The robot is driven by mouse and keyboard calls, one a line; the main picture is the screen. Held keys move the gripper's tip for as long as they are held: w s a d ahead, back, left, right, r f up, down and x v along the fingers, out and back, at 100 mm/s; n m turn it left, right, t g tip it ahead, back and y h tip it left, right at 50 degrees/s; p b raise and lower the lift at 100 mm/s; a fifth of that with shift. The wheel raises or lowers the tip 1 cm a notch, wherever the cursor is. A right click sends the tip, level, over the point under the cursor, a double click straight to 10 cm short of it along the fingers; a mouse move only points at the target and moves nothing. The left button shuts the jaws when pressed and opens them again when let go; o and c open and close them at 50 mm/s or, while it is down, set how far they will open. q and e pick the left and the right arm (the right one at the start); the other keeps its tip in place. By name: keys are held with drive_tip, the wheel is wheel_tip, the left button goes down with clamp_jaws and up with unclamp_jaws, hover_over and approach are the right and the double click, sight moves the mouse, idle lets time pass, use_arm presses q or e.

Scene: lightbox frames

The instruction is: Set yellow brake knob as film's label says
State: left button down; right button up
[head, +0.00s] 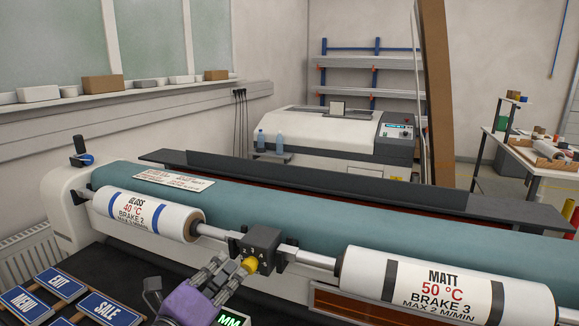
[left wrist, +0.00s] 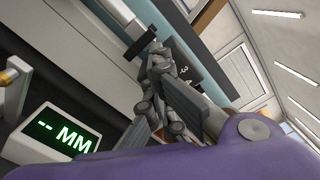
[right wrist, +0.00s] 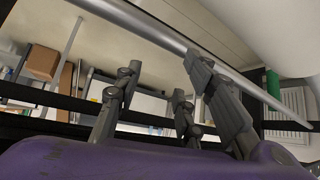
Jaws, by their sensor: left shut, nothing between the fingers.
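The yellow brake knob (head: 250,264) sits on the front of a dark block (head: 263,238) with small pale numbers. Its setting cannot be read. The left film roll (head: 150,215) reads GLOSS, 40 °C, BRAKE 2. The right film roll (head: 445,288) reads MATT, 50 °C, BRAKE 3, MAX 2 M/MIN. My left gripper (head: 236,271) is shut and empty, its fingertips close beside the knob; contact is unclear. In the left wrist view its fingers (left wrist: 162,68) cover part of the numbered block, and the knob is hidden. My right gripper (right wrist: 165,85) is open and empty near a metal bar.
A green MM display (head: 230,320) stands just below my left gripper. Blue signs (head: 68,283) reading EXIT, MENU and SALE lie at lower left. A metal shaft (head: 312,260) runs between the rolls and block. A long teal roller (head: 290,215) lies behind them.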

use_arm(q)
drive_tip(key=shift+d+r, duration=0.1)
drive_tip(key=shift+r, duration=0.05)
drive_tip(key=shift+r+p, duration=0.1)
drive_tip(key=shift+p, duration=0.25)
use_arm(e)
drive_tip(key=shift+a+r, duration=0.1)
drive_tip(key=shift+r, duration=0.2)
use_arm(q)
drive_tip(key=shift+d+r, duration=0.1)
drive_tip(key=shift+d, duration=0.05)
drive_tip(key=shift+p, duration=0.35)
use_arm(e)
drive_tip(key=shift+r, duration=0.1)
use_arm(q)
drive_tip(key=shift+w+d+r+p, duration=0.1)
drive_tip(key=shift+d+r+p, duration=0.1)
drive_tip(key=shift+p, duration=0.2)
use_arm(e)
drive_tip(key=shift+w+r, duration=0.2)
drive_tip(key=shift+r, duration=0.3)
use_arm(q)
drive_tip(key=shift+d+r+p, duration=0.2)
drive_tip(key=shift+r+p, duration=0.1)
drive_tip(key=shift+p, duration=0.3)
use_arm(e)
drive_tip(key=shift+w+a+r, duration=0.1)
drive_tip(key=shift+a+r, duration=0.05)
